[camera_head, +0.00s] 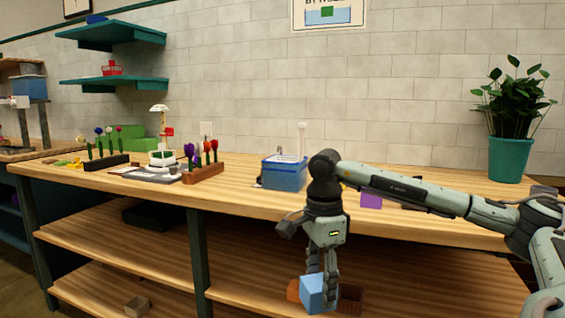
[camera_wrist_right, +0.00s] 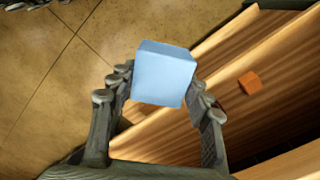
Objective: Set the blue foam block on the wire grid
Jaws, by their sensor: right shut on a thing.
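The blue foam block (camera_head: 313,295) is held between the fingers of my right gripper (camera_head: 324,280), which points down in front of the bench, by the lower shelf. In the right wrist view the block (camera_wrist_right: 163,75) sits between the two fingertips (camera_wrist_right: 160,95), slightly tilted, with floor and shelf edges behind it. I cannot make out the wire grid for certain in either view. My left gripper is not in view.
An orange block (camera_wrist_right: 250,82) lies on a wooden shelf. A dark brown item (camera_head: 350,297) shows beside the held block. The bench top (camera_head: 400,224) carries a blue bin (camera_head: 284,174), a purple block (camera_head: 371,201), flower racks (camera_head: 203,174) and a potted plant (camera_head: 508,158).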

